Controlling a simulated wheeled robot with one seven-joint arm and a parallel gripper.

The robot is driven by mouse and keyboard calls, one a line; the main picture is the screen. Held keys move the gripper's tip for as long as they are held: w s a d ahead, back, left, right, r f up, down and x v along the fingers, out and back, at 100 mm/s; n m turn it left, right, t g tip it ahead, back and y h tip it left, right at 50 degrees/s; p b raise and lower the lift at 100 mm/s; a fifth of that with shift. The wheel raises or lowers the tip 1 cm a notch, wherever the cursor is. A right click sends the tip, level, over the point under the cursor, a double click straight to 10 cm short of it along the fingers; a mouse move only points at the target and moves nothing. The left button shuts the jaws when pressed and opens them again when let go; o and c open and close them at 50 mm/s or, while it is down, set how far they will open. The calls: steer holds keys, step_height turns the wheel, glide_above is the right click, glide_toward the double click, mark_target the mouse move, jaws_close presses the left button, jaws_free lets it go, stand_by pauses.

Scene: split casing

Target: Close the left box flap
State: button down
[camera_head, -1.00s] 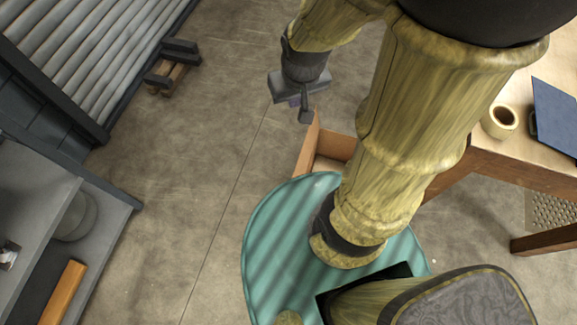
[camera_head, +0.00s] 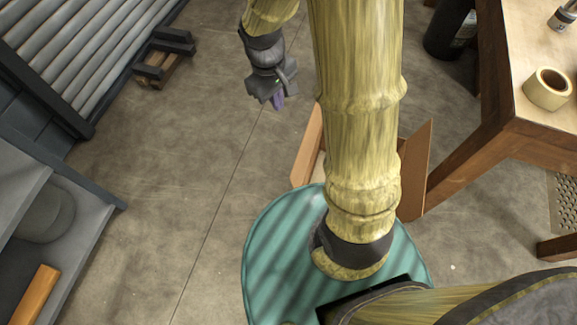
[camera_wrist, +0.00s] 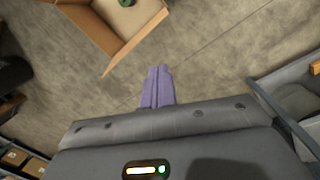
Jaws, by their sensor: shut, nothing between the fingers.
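The open cardboard box (camera_head: 316,172) stands on the floor, mostly hidden behind my arm in the head view. Its left flap (camera_head: 307,148) stands up, and another flap (camera_head: 415,170) shows raised to the right of my arm. In the wrist view, the box (camera_wrist: 90,22) is at the upper left, with a flap (camera_wrist: 139,44) sticking out toward the fingers. My gripper (camera_head: 278,101) is shut and empty, up and left of the left flap. Its purple fingers (camera_wrist: 158,72) are together and apart from the flap in the wrist view.
A wooden table (camera_head: 520,135) with a tape roll (camera_head: 548,88) stands at the right. A grey shelf (camera_head: 75,215) is at the left, and a small wooden stand (camera_head: 160,64) lies beyond it. The floor (camera_head: 200,190) left of the box is clear.

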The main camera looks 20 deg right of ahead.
steer(key=w+a+f+n+g+h+b, duration=0.1)
steer(key=w+f+n+b, duration=0.1)
steer(key=f+b, duration=0.7)
steer(key=w+a+f+n+g+h+b, duration=0.1)
steer(key=w+a+f+n+b, duration=0.1)
steer(key=f+b, duration=0.7)
step_height(320, 180, down, 8)
steer(key=shift+w+f+n+h+b, duration=0.15)
steer(key=shift+w+n+h+b, duration=0.15)
steer(key=shift+w+n, duration=0.65)
steer(key=shift+w+m, duration=0.2)
steer(key=shift+m, duration=0.05)
steer(key=s+d+f+b, duration=0.4)
steer(key=d+f+b, duration=0.2)
steer(key=f, duration=0.2)
steer(key=shift+s+d+f+b, duration=0.25)
steer(key=shift+s+b, duration=0.1)
steer(key=shift+r, duration=0.1)
